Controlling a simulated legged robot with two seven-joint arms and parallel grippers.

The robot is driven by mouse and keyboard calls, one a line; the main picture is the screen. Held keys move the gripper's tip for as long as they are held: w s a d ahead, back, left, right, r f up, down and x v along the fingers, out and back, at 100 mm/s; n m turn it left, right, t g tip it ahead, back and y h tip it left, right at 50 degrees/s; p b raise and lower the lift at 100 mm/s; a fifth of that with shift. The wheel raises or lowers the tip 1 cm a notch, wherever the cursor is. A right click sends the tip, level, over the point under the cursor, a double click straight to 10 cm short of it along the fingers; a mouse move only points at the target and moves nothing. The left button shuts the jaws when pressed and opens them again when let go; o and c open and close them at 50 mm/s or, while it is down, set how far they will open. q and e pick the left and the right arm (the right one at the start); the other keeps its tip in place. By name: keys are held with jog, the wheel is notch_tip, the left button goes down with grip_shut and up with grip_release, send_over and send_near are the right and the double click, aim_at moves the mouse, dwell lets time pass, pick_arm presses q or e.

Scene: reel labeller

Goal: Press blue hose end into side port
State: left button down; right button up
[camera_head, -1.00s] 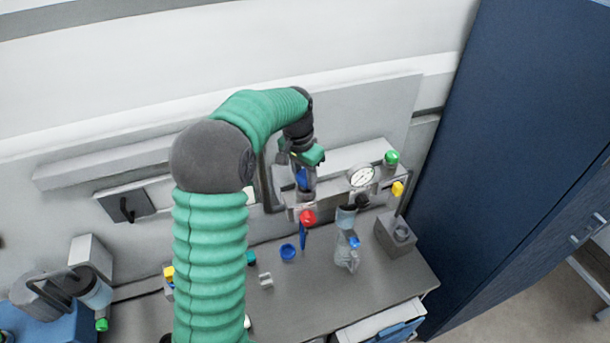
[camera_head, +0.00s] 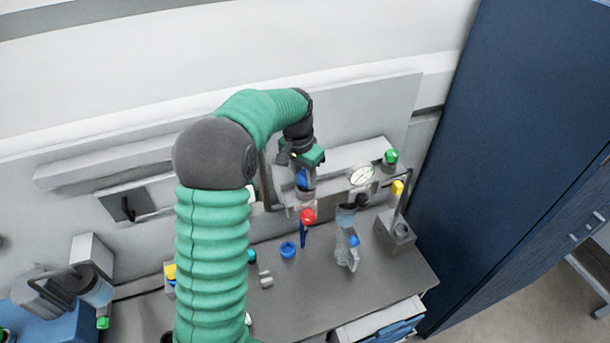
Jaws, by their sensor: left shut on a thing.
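My left arm comes in from the lower left and bends over to the fixture at the back of the bench. My left gripper (camera_head: 304,175) points down there and is shut. A small blue piece (camera_head: 302,179), which looks like the blue hose end, shows between its fingers. A grey fixture block (camera_head: 340,200) with a red knob (camera_head: 308,216) is right at the gripper. The side port is hidden or too small to make out, so I cannot tell whether the hose end touches it. My right gripper is not in view.
A round gauge (camera_head: 362,176), a green knob (camera_head: 390,156) and a yellow knob (camera_head: 397,187) are right of the gripper. A tall dark blue cabinet (camera_head: 510,150) bounds the right.

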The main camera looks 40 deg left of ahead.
pick_arm(q)
jog(key=shift+s+d+f, duration=0.15)
jog(key=shift+f, duration=0.1)
dwell(0.5)
jog(key=c, duration=0.9)
grip_release()
jog(key=shift+a, duration=0.2)
jog(key=shift+r, duration=0.2)
jog(key=r, duration=0.2)
jog(key=r+b, duration=0.1)
jog(key=r, duration=0.2)
jog(key=r+b, duration=0.1)
jog(key=r, duration=0.1)
jog(key=shift+s+r, duration=0.15)
jog(key=shift+s, duration=0.1)
jog(key=r, duration=0.3)
jog(key=s+r, duration=0.1)
jog(key=r, duration=0.2)
jog(key=r+b, duration=0.1)
jog(key=r, duration=0.2)
jog(key=shift+s, duration=0.15)
